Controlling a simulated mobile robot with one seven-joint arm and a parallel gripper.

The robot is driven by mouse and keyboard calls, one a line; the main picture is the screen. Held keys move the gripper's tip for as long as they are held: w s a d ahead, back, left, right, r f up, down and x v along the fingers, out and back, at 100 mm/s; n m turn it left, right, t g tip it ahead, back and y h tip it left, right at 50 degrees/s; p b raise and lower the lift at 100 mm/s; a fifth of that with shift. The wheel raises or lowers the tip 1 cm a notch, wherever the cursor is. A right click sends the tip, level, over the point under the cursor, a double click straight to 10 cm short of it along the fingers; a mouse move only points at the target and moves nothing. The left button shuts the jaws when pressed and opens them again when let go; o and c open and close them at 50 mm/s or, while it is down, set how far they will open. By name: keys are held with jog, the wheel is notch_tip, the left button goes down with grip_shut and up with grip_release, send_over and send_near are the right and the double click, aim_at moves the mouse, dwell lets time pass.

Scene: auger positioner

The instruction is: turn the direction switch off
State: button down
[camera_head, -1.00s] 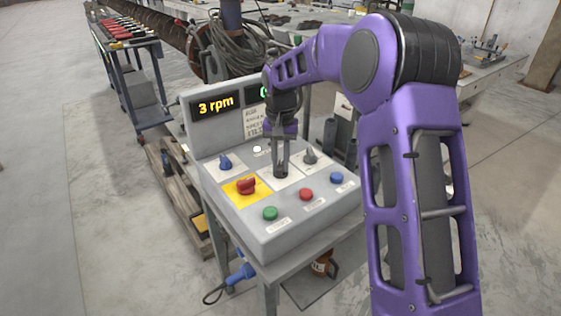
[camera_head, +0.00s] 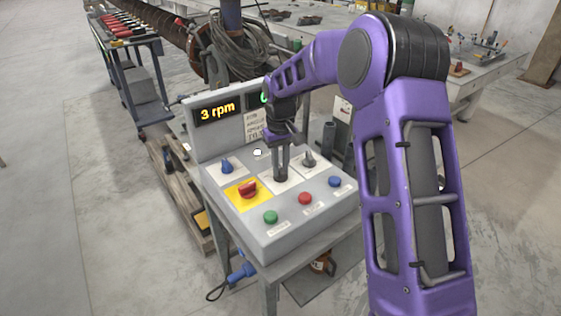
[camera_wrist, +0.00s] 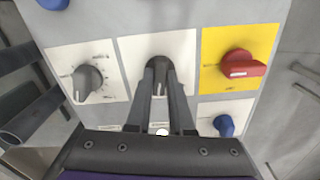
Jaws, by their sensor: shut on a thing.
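The middle black knob (camera_wrist: 159,88) is on a white plate of the grey control box and seems to be the direction switch; its label is too small to read. My gripper (camera_wrist: 160,65) has one finger on each side of this knob and is shut on it. In the wrist view, the knob's white pointer mark faces the gripper's base. In the head view, my gripper (camera_head: 281,174) comes down from above onto the knob, and its fingers partly hide it.
A red switch on a yellow plate (camera_head: 247,189), a blue knob (camera_head: 227,166) and a grey knob (camera_head: 309,160) surround it. Green (camera_head: 270,217), red (camera_head: 305,198) and blue (camera_head: 334,181) buttons line the front. The display (camera_head: 217,112) reads 3 rpm.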

jog(key=shift+n+p, duration=0.4)
jog(key=shift+n, duration=0.6)
jog(key=c, duration=0.8)
grip_release()
jog(key=shift+r, duration=0.1)
notch_tip(320, 180, up, 17)
jog(key=p, duration=0.2)
jog(key=shift+r, duration=0.15)
